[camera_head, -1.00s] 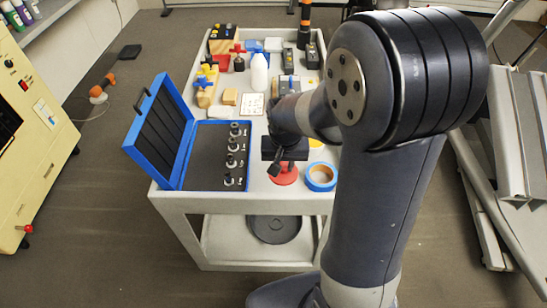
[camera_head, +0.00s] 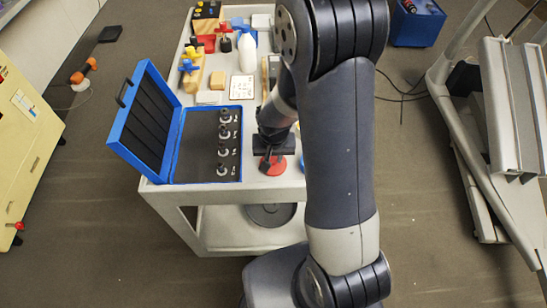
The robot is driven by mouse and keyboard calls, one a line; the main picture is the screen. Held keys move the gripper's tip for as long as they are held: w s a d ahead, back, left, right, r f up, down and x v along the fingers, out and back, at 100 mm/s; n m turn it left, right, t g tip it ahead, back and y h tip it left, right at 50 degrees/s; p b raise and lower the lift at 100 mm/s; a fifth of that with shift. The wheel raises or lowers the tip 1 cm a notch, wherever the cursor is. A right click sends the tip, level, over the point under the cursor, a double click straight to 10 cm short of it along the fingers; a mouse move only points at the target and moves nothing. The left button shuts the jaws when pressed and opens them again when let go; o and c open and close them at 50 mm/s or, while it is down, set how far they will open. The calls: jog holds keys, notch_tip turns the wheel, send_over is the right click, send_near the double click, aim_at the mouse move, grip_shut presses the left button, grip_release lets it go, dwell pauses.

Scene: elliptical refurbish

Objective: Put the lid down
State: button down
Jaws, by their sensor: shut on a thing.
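The red round lid (camera_head: 273,168) is at the front right of the white cart (camera_head: 230,196), just right of the open blue case. My gripper (camera_head: 271,160) points down over the lid and is shut on its top. The dark fingers hide the middle of the lid. The lid looks level and at or very near the cart top; I cannot tell whether it touches. What lies directly under it is hidden.
The blue case (camera_head: 178,140) with several sockets stands open left of the lid. My arm hides the cart's right side. A dark disc (camera_head: 270,214) lies on the lower shelf.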

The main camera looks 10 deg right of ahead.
aim_at(274, 169)
jog(key=shift+f, duration=0.45)
jog(key=shift+f, duration=0.25)
jog(key=c, duration=1.3)
grip_release()
jog(key=shift+r, duration=0.1)
jog(key=shift+o, duration=0.2)
jog(key=shift+r, duration=0.15)
notch_tip(274, 169, up, 12)
jog(key=s, duration=0.2)
jog(key=shift+a, duration=0.2)
jog(key=f, duration=0.4)
jog(key=w+f, duration=0.1)
jog(key=f, duration=0.3)
jog(key=w+f, duration=0.1)
jog(key=f, duration=0.3)
jog(key=shift+d+f, duration=0.2)
jog(key=shift+f, duration=0.05)
jog(key=shift+r, duration=0.25)
